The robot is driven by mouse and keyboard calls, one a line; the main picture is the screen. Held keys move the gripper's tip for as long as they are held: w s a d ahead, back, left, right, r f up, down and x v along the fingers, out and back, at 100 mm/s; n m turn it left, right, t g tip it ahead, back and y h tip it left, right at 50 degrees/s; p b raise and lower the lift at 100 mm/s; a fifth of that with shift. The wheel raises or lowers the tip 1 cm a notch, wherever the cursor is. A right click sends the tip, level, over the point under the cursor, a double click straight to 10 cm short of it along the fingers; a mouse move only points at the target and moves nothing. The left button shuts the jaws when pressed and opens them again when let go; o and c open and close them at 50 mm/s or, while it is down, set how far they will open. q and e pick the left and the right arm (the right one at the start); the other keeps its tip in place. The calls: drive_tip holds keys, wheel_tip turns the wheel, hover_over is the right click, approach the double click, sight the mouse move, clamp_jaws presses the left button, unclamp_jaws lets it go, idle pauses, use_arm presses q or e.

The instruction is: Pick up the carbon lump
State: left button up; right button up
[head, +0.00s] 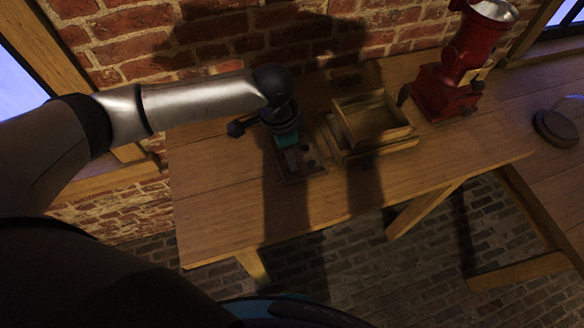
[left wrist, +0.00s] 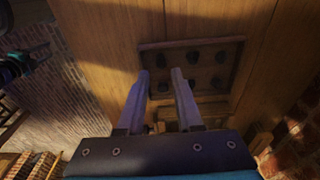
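Several dark carbon lumps (left wrist: 216,81) sit in rows in a shallow wooden tray (left wrist: 240,42) in the left wrist view. In the head view the same tray (head: 318,172) lies on the table, partly hidden by my left gripper (head: 291,163). In the left wrist view my left gripper (left wrist: 160,74) has its two fingers apart, with nothing between the tips. The fingers reach over the tray's near left part, above or beside lumps; I cannot tell the height.
A wooden box (head: 403,133) stands just right of the tray on the wooden table (head: 225,218). A red grinder (head: 440,95) is farther right, and a glass-domed object (head: 556,127) stands at the far right. The brick wall (head: 215,40) is behind. The table's front left is clear.

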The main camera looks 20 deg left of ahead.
use_arm(q)
wheel_tip(320, 180, down, 4)
drive_tip(key=shift+w+f, duration=0.1)
drive_tip(key=shift+c, duration=0.4)
clamp_jaws()
